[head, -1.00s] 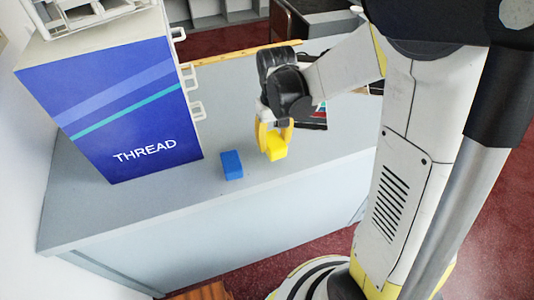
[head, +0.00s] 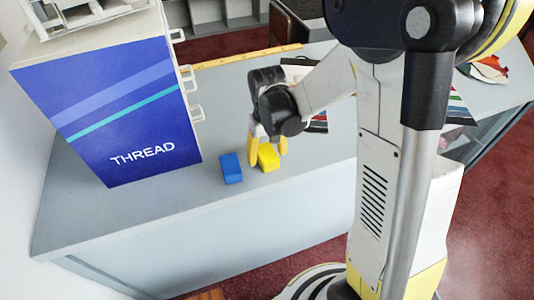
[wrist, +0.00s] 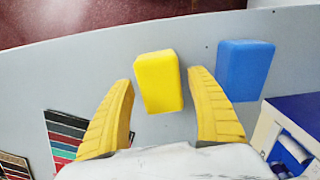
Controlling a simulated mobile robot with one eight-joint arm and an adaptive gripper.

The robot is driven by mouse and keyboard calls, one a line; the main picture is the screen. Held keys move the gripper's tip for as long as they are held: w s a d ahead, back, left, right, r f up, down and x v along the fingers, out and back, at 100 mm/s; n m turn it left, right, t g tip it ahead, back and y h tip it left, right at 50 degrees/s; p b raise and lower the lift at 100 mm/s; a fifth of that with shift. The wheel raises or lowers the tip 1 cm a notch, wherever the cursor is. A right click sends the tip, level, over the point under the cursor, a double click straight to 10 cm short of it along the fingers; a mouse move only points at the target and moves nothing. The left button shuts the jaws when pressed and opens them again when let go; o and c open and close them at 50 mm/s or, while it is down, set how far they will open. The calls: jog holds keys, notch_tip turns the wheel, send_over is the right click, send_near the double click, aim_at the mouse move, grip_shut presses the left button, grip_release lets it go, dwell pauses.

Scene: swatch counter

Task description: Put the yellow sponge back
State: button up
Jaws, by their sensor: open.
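The yellow sponge (head: 268,158) rests on the grey counter, a small block just right of the blue sponge (head: 231,168) in the head view. A narrow gap separates the two. My gripper (head: 267,153) is open above the yellow sponge, its yellow fingers pointing down. In the wrist view the yellow sponge (wrist: 159,81) lies between and beyond the fingertips (wrist: 161,79), with a visible gap on each side. The blue sponge (wrist: 245,69) is outside the right finger there.
A blue THREAD cabinet (head: 120,115) with white side handles stands left on the counter (head: 190,205). A yellow wooden strip (head: 245,57) lies at the back. Colour swatch cards (wrist: 62,137) lie near the gripper. The counter's front edge is close to the sponges.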

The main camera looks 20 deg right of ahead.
aim_at(269, 154)
jog(key=r+p, duration=0.1)
jog(key=r, duration=0.2)
jog(key=r+p, duration=0.1)
jog(key=r, duration=0.2)
jog(key=r+p, duration=0.1)
jog(key=r, duration=0.3)
jog(key=shift+s+d+r, duration=0.1)
jog(key=shift+s+d, duration=0.1)
jog(key=shift+s, duration=0.1)
jog(key=s+r+t, duration=0.7)
jog(key=s+r, duration=0.3)
jog(key=s, duration=0.2)
jog(key=shift+a+m, duration=0.2)
jog(key=shift+m, duration=0.1)
jog(key=shift+r, duration=0.1)
